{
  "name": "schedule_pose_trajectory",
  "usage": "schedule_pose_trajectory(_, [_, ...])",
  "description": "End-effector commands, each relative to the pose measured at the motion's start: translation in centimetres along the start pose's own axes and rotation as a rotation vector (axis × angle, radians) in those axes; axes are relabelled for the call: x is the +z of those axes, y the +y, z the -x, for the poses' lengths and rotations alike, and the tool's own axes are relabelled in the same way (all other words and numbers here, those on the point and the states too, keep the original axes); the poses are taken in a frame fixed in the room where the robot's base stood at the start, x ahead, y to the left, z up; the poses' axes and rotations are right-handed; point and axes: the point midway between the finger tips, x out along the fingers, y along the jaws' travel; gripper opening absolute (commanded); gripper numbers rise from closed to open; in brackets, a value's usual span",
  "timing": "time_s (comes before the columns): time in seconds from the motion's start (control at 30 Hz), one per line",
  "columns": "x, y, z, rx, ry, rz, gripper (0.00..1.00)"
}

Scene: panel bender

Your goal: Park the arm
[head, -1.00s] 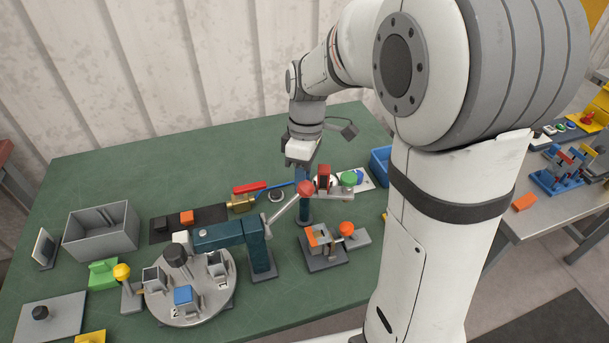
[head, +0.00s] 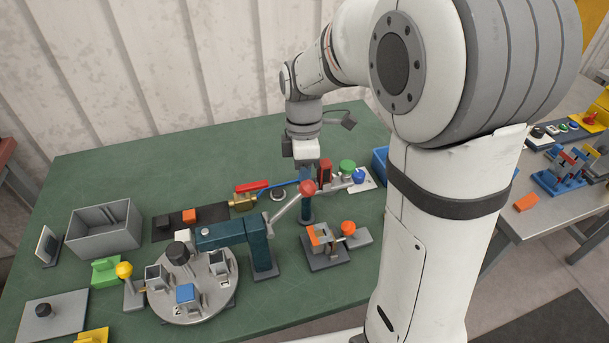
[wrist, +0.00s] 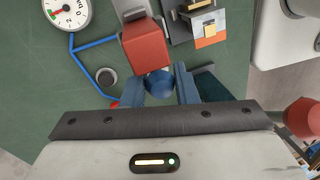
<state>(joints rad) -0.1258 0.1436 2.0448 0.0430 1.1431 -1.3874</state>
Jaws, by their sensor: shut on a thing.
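My gripper (wrist: 160,88) points down over the middle-back of the green bench. In the wrist view its blue fingers are shut on a dark blue rounded knob (wrist: 160,82). Whether these parts are joined to the post is unclear.
A turntable (head: 205,310), grey bin (head: 105,245) and orange-knobbed fixture (head: 325,262) stand nearby. A blue bin (head: 380,162) is right. The bench's back left is clear.

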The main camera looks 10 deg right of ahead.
Motion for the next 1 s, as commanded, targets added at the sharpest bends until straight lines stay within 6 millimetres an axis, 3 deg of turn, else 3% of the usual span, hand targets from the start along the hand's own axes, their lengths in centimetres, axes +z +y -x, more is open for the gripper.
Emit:
schedule_pose_trajectory(0.57, [-0.06, 0.06, 0.11, 0.004, -0.004, 0.018, 0.0])
schedule_pose_trajectory(0.6, [-0.06, 0.06, 0.11, 0.004, -0.004, 0.017, 0.3])
schedule_pose_trajectory(0.8, [-0.09, 0.02, 0.06, 0.002, -0.003, 0.017, 0.46])
schedule_pose_trajectory(1.0, [-0.11, 0.0, 0.04, 0.001, -0.003, 0.017, 0.46])
